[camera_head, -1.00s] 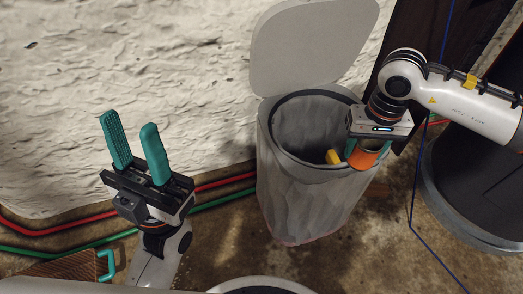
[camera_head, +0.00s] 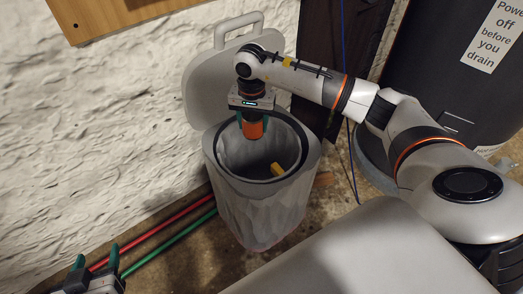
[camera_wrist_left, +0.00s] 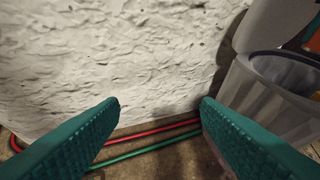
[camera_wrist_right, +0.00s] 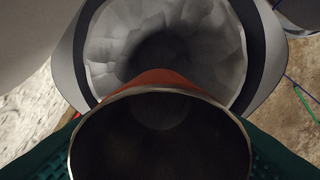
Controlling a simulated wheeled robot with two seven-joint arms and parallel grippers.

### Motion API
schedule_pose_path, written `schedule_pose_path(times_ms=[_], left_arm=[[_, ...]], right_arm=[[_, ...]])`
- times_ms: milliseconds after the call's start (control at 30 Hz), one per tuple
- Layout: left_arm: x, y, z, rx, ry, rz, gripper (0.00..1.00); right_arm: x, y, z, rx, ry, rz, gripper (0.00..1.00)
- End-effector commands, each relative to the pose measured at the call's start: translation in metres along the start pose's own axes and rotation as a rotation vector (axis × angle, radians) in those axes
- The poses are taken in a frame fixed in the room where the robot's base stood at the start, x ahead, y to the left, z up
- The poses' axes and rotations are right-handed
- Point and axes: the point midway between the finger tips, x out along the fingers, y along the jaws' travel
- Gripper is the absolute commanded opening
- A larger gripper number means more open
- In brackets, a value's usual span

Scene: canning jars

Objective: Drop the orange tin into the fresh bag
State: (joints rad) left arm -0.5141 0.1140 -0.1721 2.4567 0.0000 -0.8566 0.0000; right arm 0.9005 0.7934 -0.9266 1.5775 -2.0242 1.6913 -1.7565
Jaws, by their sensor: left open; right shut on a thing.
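The orange tin (camera_head: 253,129) is in my right gripper (camera_head: 254,118), which is shut on it and holds it over the mouth of the lined bin. In the right wrist view the tin's open rim (camera_wrist_right: 160,90) fills the lower middle, with the bag's interior beyond it. A small yellow thing (camera_head: 277,169) shows at the bag's inner right edge. My left gripper (camera_head: 95,272) is open and empty at the lower left, away from the bin.
A rough white wall (camera_head: 110,130) stands behind. Red (camera_head: 165,237) and green (camera_head: 180,246) pipes run along its foot. A large dark tank (camera_head: 440,70) with a white label stands at the right. A blue cord (camera_head: 347,120) hangs between it and the bin.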

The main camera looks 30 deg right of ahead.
Motion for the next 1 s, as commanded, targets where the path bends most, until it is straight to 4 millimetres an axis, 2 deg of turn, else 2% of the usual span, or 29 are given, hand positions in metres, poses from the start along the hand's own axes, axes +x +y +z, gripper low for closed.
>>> schedule_pose_path(times_ms=[100,200,400,567,1000], left_arm=[[-0.015,0.005,-0.027,-0.002,0.204,0.013,0.57],[-0.025,0.008,-0.046,-0.004,0.325,0.019,0.57],[-0.034,0.010,-0.062,-0.006,0.415,0.024,0.57],[-0.026,0.008,-0.054,-0.004,0.350,0.020,0.57],[0.000,-0.001,0.005,0.000,-0.017,-0.002,0.57]], right_arm=[[0.000,-0.014,0.012,0.094,0.004,-0.003,0.31],[0.003,-0.022,0.018,0.147,0.002,-0.003,0.31],[0.008,-0.028,0.024,0.192,0.000,0.000,0.31],[0.014,-0.028,0.024,0.193,0.000,0.001,0.31],[0.037,-0.028,0.024,0.191,0.000,0.000,0.31]])
